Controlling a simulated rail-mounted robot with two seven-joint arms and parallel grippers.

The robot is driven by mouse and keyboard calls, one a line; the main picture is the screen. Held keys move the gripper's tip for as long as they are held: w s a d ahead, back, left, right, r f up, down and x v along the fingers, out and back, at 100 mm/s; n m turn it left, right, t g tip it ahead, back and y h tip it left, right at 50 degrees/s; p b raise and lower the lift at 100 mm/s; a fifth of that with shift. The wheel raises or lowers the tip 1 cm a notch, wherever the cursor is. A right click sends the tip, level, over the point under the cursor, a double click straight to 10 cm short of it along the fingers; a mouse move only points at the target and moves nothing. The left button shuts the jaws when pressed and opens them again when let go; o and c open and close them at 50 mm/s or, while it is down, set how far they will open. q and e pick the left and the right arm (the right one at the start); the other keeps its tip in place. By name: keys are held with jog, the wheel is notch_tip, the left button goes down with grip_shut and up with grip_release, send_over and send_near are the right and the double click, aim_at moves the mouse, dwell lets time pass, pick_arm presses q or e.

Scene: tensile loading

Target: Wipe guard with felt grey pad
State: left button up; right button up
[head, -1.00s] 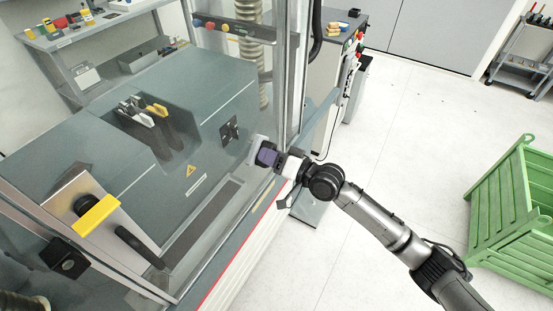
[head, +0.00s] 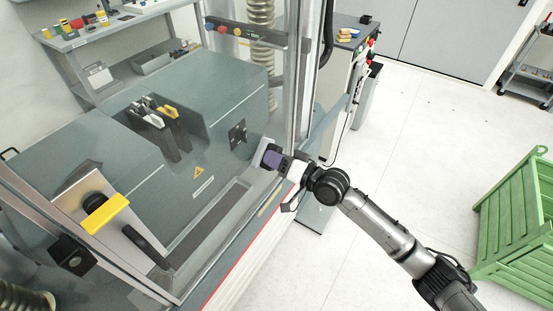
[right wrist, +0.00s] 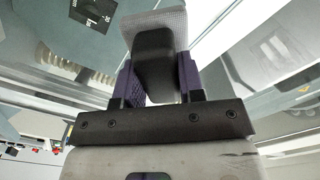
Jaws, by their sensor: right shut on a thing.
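The guard (head: 225,218) is a clear panel in a metal frame across the front of the grey testing machine. My right gripper (head: 271,158) is at the right part of the guard, near its upright post. It is shut on the felt pad (head: 262,150), whose light grey face is turned to the panel. In the right wrist view the pad (right wrist: 155,19) sits on a black block between the purple fingers of the gripper (right wrist: 155,75). The pad is at or very near the panel; I cannot tell if they touch. My left gripper is not in view.
Behind the panel are the machine's grips (head: 160,118) and a lever with a yellow block (head: 105,214). A control cabinet (head: 345,45) stands behind the post. A green crate (head: 515,220) is at the right, with clear floor between.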

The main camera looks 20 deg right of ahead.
jog(key=shift+w+a, duration=0.25)
jog(key=shift+w, duration=0.1)
jog(key=shift+w+a, duration=0.25)
jog(key=shift+w, duration=0.05)
jog(key=shift+w+d+f+b, duration=0.25)
jog(key=shift+w+d+b, duration=0.25)
jog(key=shift+b, duration=0.65)
jog(key=d+b, duration=0.1)
jog(key=w+d+b, duration=0.1)
jog(key=shift+r+b, duration=0.1)
jog(key=shift+b, duration=0.2)
jog(key=shift+w+d+r, duration=0.15)
jog(key=shift+d, duration=0.05)
jog(key=shift+w, duration=0.1)
